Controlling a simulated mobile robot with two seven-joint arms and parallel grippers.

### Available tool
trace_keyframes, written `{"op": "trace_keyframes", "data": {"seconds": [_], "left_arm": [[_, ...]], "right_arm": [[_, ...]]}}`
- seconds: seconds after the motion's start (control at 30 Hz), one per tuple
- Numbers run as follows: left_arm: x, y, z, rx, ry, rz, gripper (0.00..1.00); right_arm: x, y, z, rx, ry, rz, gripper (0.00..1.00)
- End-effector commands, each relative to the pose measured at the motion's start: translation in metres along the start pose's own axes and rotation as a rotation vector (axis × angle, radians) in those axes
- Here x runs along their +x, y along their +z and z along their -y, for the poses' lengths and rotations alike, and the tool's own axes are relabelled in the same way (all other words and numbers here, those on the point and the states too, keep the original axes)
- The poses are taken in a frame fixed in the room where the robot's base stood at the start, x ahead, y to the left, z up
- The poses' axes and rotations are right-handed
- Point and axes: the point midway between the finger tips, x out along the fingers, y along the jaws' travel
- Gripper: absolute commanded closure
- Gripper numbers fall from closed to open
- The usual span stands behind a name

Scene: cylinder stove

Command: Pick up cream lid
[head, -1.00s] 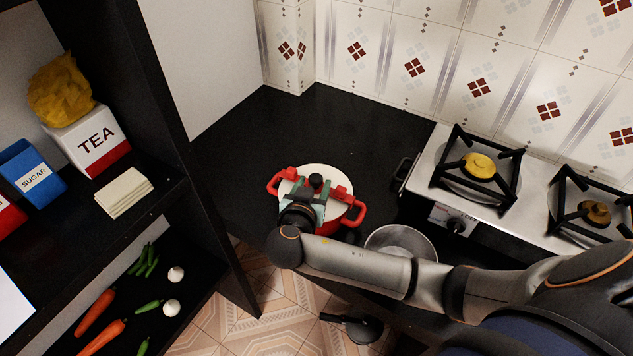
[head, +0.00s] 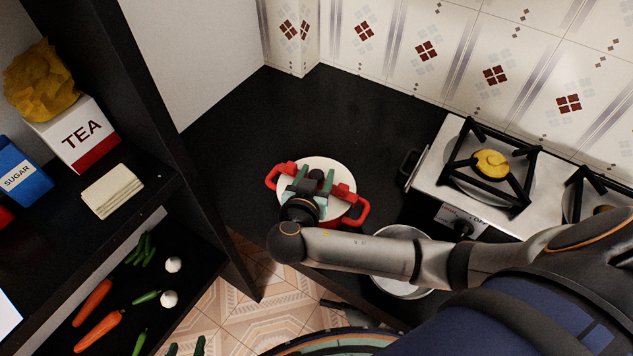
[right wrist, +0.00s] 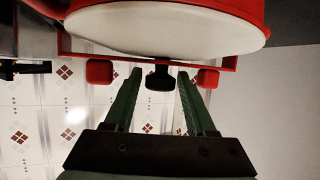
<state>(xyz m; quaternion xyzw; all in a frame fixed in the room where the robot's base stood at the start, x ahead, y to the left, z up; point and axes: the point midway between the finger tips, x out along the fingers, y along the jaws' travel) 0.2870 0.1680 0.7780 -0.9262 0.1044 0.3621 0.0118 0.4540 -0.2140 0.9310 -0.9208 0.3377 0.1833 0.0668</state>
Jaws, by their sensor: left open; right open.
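The cream lid (head: 326,167) lies on a red pot (head: 353,214) on the black counter. In the right wrist view the lid (right wrist: 160,30) fills the top, with its black knob (right wrist: 160,80) below. My right gripper (head: 314,181) is over the lid, open, with its green fingers on either side of the knob. In the right wrist view a gap shows between the knob and each finger of that gripper (right wrist: 160,74). The gripper hides part of the lid. My left gripper (head: 186,346) shows only as two dark green fingertips at the bottom edge, apart and empty.
A steel stove (head: 430,179) stands right of the pot. A metal pan (head: 400,284) is partly hidden under my right arm. A dark shelf (head: 193,199) with a tea box (head: 80,135) and vegetables stands left. The counter behind the pot is clear.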

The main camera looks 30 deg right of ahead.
Motion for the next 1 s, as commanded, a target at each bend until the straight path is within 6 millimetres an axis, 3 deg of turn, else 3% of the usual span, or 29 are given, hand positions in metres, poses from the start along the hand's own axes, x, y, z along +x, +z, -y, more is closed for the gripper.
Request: {"op": "trace_keyframes", "data": {"seconds": [0.07,0.57,1.0], "left_arm": [[0.0000,0.0001,0.0000,0.000,0.000,0.000,0.40],[0.0000,0.0003,0.0002,0.000,0.000,0.001,0.40],[-0.0001,0.0004,0.0002,0.000,0.000,0.001,0.40]], "right_arm": [[0.0001,0.0000,-0.0001,0.000,0.000,0.000,0.45],[0.0002,-0.0002,0.0000,0.000,0.000,0.000,1.00],[0.0002,-0.0009,0.0002,0.001,0.000,-0.002,1.00]]}}
